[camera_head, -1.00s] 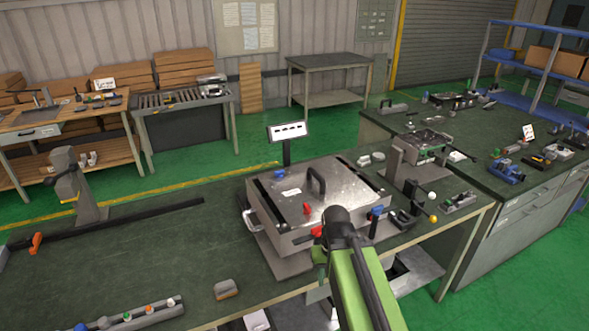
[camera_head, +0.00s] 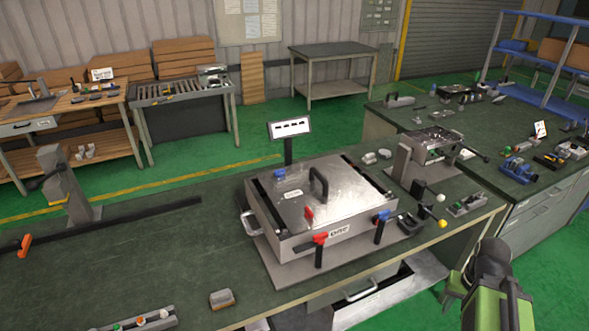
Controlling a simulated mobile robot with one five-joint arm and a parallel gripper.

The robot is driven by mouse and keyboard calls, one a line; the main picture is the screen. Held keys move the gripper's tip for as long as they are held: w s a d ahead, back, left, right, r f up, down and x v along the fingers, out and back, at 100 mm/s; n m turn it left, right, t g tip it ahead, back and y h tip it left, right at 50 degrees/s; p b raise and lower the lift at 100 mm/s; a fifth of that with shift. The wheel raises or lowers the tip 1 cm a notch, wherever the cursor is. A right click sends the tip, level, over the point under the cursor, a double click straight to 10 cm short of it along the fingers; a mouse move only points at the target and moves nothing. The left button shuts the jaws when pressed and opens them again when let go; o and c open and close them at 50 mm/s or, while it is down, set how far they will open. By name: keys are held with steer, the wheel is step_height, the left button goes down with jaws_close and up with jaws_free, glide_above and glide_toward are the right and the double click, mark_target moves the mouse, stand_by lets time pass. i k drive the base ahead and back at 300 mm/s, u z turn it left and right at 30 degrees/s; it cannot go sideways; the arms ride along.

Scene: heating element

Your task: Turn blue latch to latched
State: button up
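A metal box (camera_head: 322,205) with a flat lid and a dark arched handle sits on the near workbench. A blue latch (camera_head: 382,216) is on a dark post at the box's front right corner. A second blue part (camera_head: 279,173) is at the lid's back left corner. A red latch (camera_head: 320,238) is on another post at the front. My green arm stands at the lower right, apart from the box and beyond the bench's front edge. My gripper (camera_head: 455,285) is mostly hidden by my dark wrist, so its fingers cannot be made out.
A red tab (camera_head: 309,214) stands on the lid. A small fixture with a yellow ball (camera_head: 442,224) is right of the box. A metal drawer (camera_head: 395,285) sticks out below the bench. A grey-brown block (camera_head: 221,298) lies at front left; the bench left of the box is mostly clear.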

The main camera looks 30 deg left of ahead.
mark_target(279, 174)
steer(key=z, duration=0.15)
steer(key=k, duration=1.3)
steer(key=u, duration=1.05)
steer(key=i, duration=1)
steer(key=u, duration=0.05)
